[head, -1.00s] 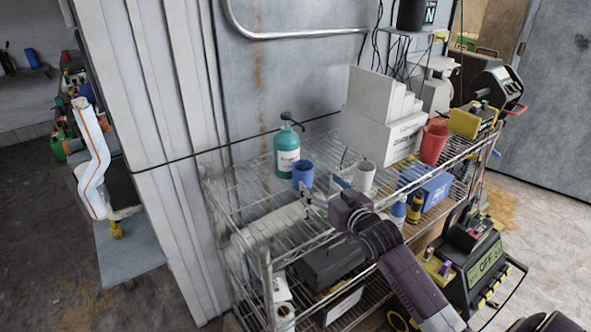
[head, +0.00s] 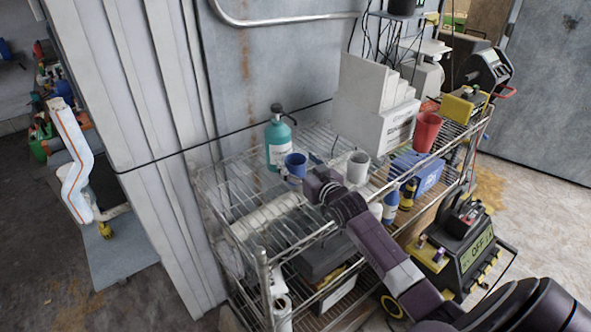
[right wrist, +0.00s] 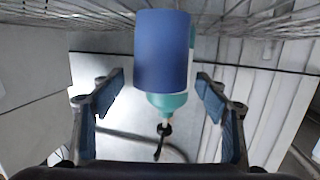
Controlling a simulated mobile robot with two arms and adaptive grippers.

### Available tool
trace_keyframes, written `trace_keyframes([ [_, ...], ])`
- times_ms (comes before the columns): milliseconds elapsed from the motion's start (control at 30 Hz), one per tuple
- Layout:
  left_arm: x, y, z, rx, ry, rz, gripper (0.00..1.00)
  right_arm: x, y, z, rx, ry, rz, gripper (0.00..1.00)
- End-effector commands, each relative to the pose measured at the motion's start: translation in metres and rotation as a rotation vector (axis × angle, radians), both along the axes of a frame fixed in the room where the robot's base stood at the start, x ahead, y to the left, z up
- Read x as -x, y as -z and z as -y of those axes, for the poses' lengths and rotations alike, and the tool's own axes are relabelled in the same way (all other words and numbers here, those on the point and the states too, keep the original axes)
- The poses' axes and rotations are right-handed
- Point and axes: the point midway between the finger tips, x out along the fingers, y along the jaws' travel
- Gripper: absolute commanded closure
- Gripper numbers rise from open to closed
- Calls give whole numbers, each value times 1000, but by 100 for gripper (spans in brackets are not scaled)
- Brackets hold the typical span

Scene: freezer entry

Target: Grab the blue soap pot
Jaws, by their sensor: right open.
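A blue cup-like pot (head: 296,163) stands on the top wire shelf in the head view. Just behind it is a teal pump bottle (head: 279,142) with a white label and dark pump. My right gripper (head: 292,177) is at the near side of the blue pot. In the right wrist view the blue pot (right wrist: 161,50) is upside down in the picture, ahead of and between the open fingers (right wrist: 162,92), with a gap on each side. The teal bottle (right wrist: 167,103) shows partly behind it. My left gripper is not in view.
The wire shelf rack (head: 225,205) also holds a white cup (head: 358,168), a red cup (head: 427,131), white boxes (head: 375,115) and a blue box (head: 425,172). A ribbed metal wall (head: 150,130) stands behind and left. A white roll (head: 267,214) lies left of my arm.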

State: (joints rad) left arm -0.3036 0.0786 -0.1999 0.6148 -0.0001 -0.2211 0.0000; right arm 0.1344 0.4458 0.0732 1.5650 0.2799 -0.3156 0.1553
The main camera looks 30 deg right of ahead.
Motion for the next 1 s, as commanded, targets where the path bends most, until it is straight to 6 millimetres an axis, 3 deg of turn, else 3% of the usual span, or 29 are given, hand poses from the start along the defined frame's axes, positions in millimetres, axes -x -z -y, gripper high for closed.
trace_keyframes([
  [167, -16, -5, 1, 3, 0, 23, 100, -13, 1, 2, 1, 0, 1, 32],
  [467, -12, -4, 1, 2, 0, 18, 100, -15, 2, 2, 1, -1, 1, 32],
  [867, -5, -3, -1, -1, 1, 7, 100, -15, 2, 2, 1, 0, 1, 76],
  [1000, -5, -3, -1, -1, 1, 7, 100, -15, 2, 2, 1, 0, 2, 77],
])
